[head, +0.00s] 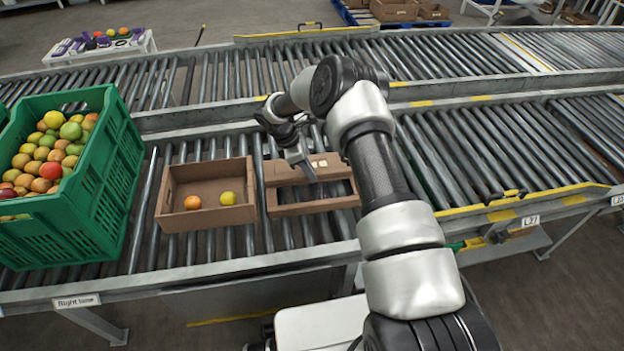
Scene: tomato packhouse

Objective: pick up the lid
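What looks like the lid (312,208) is a brown cardboard frame lying on the rollers, right of an open cardboard box (207,217). Rollers show through its open middle. A wider strip with a small pale patch runs along its far side. My arm covers the lid's right end. Whether the fingers touch the lid, and how far apart they are, is too small to tell.
The box holds an orange fruit (192,202) and a yellow one (228,198). A tall green crate (112,160) full of tomatoes stands at the left. Bare rollers (490,150) lie to the right. A second roller lane (250,75) runs behind, past a metal rail.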

